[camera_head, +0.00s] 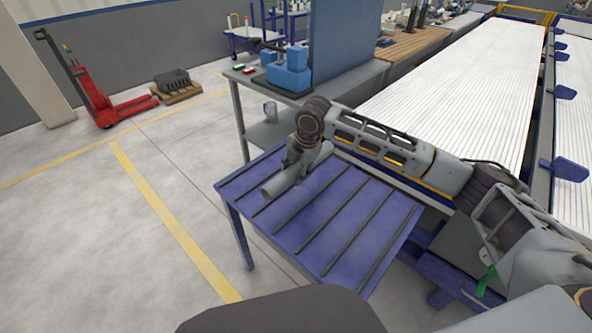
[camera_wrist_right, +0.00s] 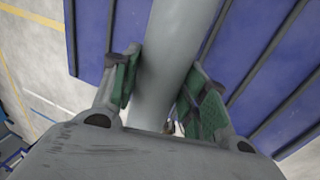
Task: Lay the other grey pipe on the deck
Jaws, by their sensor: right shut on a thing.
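A grey pipe (camera_head: 280,184) is at the far left part of the blue deck (camera_head: 335,225), which has dark ribs across it. The pipe lies about level and nearly along the ribs. My right gripper (camera_head: 297,160) is above it, shut on its middle. In the right wrist view the pipe (camera_wrist_right: 172,55) runs between the green-padded fingers of my right gripper (camera_wrist_right: 160,92), over the deck (camera_wrist_right: 265,45). I cannot tell whether the pipe touches the deck. I make out no second pipe. My left gripper is not in view.
The ribbed deck is bare to the right and front of the pipe. A workbench (camera_head: 242,77) with blue boxes (camera_head: 288,75) and a blue panel (camera_head: 343,45) stands behind it. A white roller conveyor (camera_head: 460,85) runs at the back right. A red pallet jack (camera_head: 95,95) is far left.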

